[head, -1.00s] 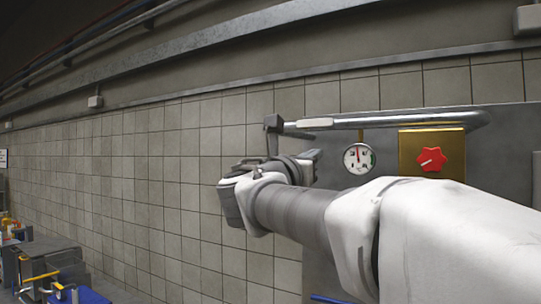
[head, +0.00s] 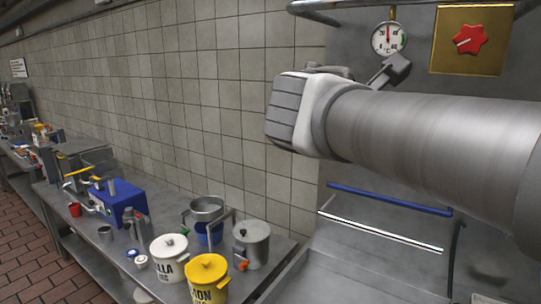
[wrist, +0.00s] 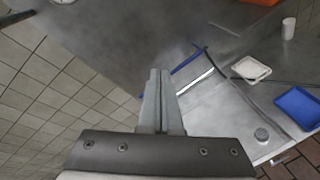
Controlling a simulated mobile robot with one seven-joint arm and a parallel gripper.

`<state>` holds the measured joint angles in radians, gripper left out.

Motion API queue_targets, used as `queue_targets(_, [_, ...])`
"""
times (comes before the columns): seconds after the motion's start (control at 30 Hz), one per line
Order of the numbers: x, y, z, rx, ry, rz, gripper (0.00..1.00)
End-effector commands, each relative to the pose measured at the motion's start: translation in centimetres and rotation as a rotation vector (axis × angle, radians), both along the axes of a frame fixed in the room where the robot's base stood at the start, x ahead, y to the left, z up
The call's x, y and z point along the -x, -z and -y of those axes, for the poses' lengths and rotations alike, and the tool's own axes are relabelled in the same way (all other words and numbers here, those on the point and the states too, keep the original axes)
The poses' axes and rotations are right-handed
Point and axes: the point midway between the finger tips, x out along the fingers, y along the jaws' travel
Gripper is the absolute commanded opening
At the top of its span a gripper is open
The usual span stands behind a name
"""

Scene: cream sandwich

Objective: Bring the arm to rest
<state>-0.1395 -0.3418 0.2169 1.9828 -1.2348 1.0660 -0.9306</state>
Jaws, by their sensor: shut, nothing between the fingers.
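My gripper (wrist: 160,75) points away from the camera in the wrist view, its two fingers pressed together with nothing between them. In the head view my arm reaches in from the right, and the finger end of my gripper (head: 398,66) shows just below the round dial gauge (head: 388,39). Whether it touches the steel panel behind cannot be told. My wrist hides part of that panel and the tiled wall.
A steel bench at left holds a blue machine (head: 122,202), a white lidded tub (head: 169,262), a yellow lidded tub (head: 207,278) and steel pots. A red knob (head: 470,39) is at upper right. The wrist view shows a white tray (wrist: 250,68) and blue tray (wrist: 298,106).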

Motion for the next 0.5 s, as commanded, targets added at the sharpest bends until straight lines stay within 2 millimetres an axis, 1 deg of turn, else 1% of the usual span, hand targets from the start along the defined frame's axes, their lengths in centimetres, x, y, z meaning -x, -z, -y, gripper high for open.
queue_targets(0.03, [1.4, 2.1, 0.9, -0.123, 0.044, 0.011, 0.0])
queue_targets(0.07, [2.2, 3.5, 1.4, -0.204, 0.074, 0.019, 0.0])
queue_targets(0.1, [3.3, 5.3, 1.8, -0.312, 0.117, 0.031, 0.0])
queue_targets(0.23, [7.0, 10.9, 2.3, -0.662, 0.28, 0.083, 0.0])
queue_targets(0.33, [9.7, 14.7, 1.9, -0.93, 0.428, 0.133, 0.0])
queue_targets(0.4, [11.5, 17.2, 1.2, -1.114, 0.542, 0.172, 0.0])
queue_targets(0.5, [13.7, 20.0, -0.1, -1.356, 0.709, 0.227, 0.0])
